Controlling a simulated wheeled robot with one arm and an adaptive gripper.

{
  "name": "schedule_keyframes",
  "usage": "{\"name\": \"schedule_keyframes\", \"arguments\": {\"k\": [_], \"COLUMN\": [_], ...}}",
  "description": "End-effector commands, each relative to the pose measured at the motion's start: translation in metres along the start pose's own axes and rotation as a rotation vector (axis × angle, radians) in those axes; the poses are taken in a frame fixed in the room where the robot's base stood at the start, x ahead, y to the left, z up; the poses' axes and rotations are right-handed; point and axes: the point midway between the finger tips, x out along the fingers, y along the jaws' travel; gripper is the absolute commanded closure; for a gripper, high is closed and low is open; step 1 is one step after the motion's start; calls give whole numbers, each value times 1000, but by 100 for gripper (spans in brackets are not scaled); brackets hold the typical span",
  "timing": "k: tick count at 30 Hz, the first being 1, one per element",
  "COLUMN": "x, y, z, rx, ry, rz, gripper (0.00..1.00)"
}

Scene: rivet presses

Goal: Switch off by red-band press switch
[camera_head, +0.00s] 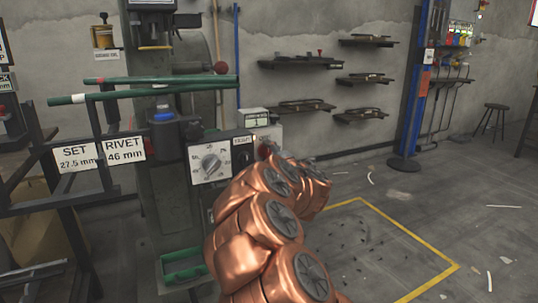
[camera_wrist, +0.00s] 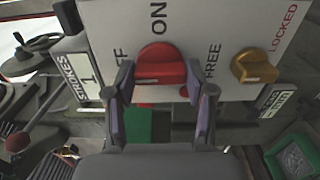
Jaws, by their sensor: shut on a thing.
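In the wrist view a red rotary switch (camera_wrist: 160,68) sits on a white panel (camera_wrist: 205,30) marked ON and, partly hidden by a finger, OFF. My gripper (camera_wrist: 158,85) has one finger on each side of the red knob and is shut on it. I cannot tell exactly which mark the knob points to. In the head view my copper arm hides the gripper, and a bit of red (camera_head: 264,149) shows beside it. Green pipes with a red band (camera_head: 97,81) and a white band (camera_head: 78,98) run across the left of the head view.
A yellow knob (camera_wrist: 255,66) marked FREE and LOCKED is right of the red switch. A STROKES counter (camera_wrist: 86,75) is close to its left. A grey dial (camera_head: 211,163) is left of my arm. Floor inside the yellow line (camera_head: 437,281) is mostly open.

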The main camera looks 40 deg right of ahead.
Motion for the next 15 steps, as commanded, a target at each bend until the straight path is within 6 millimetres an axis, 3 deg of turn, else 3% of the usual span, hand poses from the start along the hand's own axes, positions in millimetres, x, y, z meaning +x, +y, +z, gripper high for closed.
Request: {"name": "schedule_keyframes", "arguments": {"k": [5,6,13,15], "x": [0,0,0,0], "y": [1,1,0,0], "z": [1,1,0,0], "rx": [0,0,0,0], "ry": [-2,-2,-1,-1], "rz": [2,2,1,1], "gripper": [81,45,21,21]}}
